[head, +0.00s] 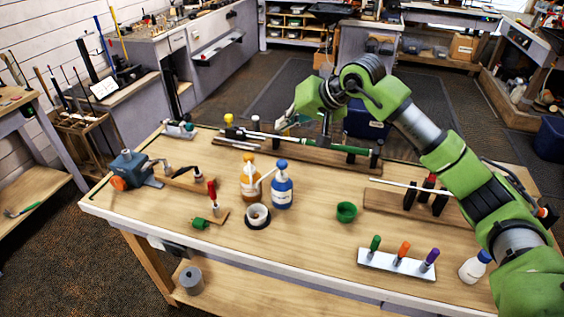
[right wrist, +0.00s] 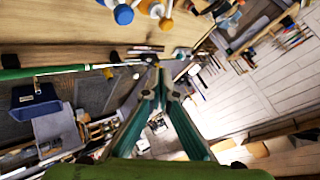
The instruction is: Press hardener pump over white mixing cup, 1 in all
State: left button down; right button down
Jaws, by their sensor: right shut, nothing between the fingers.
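I cannot read which is the hardener. The white mixing cup (head: 257,214) sits in a dark ring in front of them. My right gripper (head: 284,122) is above the table's far side, behind and apart from the bottles. In the right wrist view its fingertips (right wrist: 158,70) meet, empty. The blue pump head (right wrist: 123,14) and amber bottle's pump (right wrist: 160,9) show at that view's top edge. My left gripper is out of view.
A green-gripped club (head: 340,147) lies across a wooden stand at the back. A vise (head: 130,168) is at the left. A green cup (head: 346,211) stands right of the bottles. A rack with several coloured handles (head: 397,262) and a white bottle (head: 474,268) are at front right.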

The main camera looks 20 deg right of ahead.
aim_at(282, 162)
notch_tip(282, 162, down, 8)
jog(key=b, duration=0.4)
jog(key=shift+b, duration=0.3)
jog(key=shift+f+b, duration=0.4)
dwell(0.8)
jog(key=shift+f+b, duration=0.4)
jog(key=shift+b, duration=0.25)
jog(key=shift+f, duration=0.2)
jog(key=shift+s+f+b, duration=0.15)
jog(key=shift+f+b, duration=0.85)
dwell(0.8)
jog(key=shift+a, duration=0.1)
jog(key=shift+r+p, duration=0.65)
jog(key=shift+r, duration=0.85)
jog(key=shift+w, duration=0.2)
